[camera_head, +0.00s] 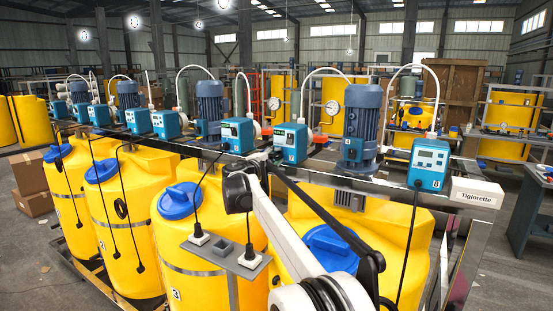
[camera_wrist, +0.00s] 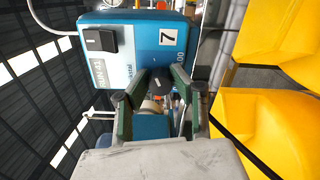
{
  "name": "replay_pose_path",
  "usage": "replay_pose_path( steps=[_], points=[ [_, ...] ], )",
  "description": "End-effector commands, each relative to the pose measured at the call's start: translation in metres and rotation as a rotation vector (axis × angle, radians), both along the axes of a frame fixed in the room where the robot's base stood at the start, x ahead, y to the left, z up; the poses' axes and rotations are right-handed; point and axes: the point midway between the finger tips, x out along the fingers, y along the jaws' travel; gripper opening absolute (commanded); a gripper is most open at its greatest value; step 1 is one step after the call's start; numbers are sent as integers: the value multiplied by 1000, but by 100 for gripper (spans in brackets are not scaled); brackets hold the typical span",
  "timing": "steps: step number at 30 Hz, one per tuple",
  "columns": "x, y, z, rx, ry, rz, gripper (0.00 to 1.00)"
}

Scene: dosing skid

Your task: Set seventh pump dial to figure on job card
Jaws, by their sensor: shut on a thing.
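I cannot make out a job card or a figure on one.
Pump 8 (camera_head: 430,163) stands to the right, beside a white "Tiglorette" sign (camera_head: 477,193). Pump 6 (camera_head: 237,133) is close on the left. A blue motor (camera_head: 361,125) stands between pumps 7 and 8. Yellow tanks (camera_head: 190,225) and hanging black cables lie below the rail.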

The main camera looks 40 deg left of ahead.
Motion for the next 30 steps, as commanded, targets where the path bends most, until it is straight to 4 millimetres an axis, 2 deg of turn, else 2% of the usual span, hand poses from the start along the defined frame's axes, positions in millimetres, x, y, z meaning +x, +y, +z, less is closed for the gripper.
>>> replay_pose_path(
  steps=[14, 15, 18, 30],
  points=[
    [0, 0, -1, 11, 3, -1, 0],
    [0, 0, -1, 11, 3, -1, 28],
    [0, 0, -1, 11, 3, 0, 41],
    [-5, 0, 0, 10, 2, 1, 41]
  ],
)
